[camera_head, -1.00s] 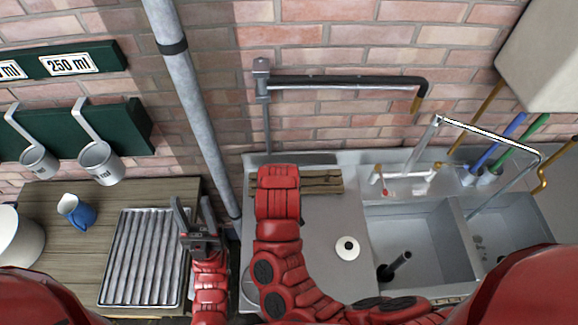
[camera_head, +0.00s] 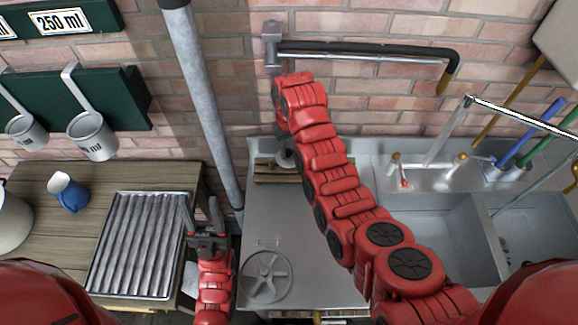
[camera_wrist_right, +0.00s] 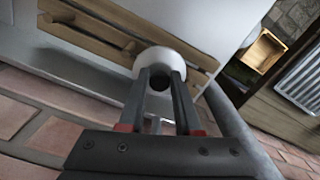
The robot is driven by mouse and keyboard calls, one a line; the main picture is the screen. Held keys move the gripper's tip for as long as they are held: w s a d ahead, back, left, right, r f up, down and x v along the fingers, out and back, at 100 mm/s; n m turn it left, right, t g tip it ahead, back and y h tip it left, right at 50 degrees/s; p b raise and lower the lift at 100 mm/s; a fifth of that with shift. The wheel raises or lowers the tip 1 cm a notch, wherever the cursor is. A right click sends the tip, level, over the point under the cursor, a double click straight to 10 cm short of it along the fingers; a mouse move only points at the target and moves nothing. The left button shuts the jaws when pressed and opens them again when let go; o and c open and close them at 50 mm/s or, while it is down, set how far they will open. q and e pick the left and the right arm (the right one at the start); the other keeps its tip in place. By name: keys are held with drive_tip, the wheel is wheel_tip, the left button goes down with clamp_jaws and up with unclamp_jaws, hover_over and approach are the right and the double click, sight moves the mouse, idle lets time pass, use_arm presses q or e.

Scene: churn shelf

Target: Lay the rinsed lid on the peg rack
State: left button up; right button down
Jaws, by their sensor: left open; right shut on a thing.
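My right gripper (camera_wrist_right: 160,75) is shut on a small round white lid (camera_wrist_right: 172,58), with a dark centre between the fingertips. The wooden peg rack (camera_wrist_right: 95,38) lies just behind the lid in the right wrist view. I cannot tell whether lid and rack touch. In the head view the rack (camera_head: 265,172) lies at the back of the steel drainboard, against the brick wall, partly hidden by my right arm. My right fingers are mostly hidden there. My left gripper (camera_head: 200,208) is open and empty beside the ribbed metal tray.
The ribbed tray (camera_head: 132,245) and a blue jug (camera_head: 68,194) are on the wooden counter. A spoked metal disc (camera_head: 265,277) lies on the drainboard (camera_head: 270,225). A grey pipe (camera_head: 205,100) rises left of the rack. A wall-mounted swing arm (camera_head: 365,55) is above. Sink basins (camera_head: 445,220) are right.

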sight(289, 159)
drive_tip(key=shift+s+f+p, duration=0.15)
drive_tip(key=shift+f+p, duration=0.65)
drive_tip(key=shift+f, duration=0.05)
wheel_tip(289, 159, down, 2)
drive_tip(key=shift+f+p, duration=0.1)
drive_tip(key=shift+p, duration=0.65)
drive_tip(key=shift+w+f+p, duration=0.3)
drive_tip(key=shift+f+p, duration=0.05)
drive_tip(key=shift+f, duration=0.2)
drive_tip(key=shift+f, duration=0.15)
drive_tip(key=c, duration=1.1)
unclamp_jaws()
drive_tip(key=shift+f, duration=0.1)
drive_tip(key=o, duration=0.5)
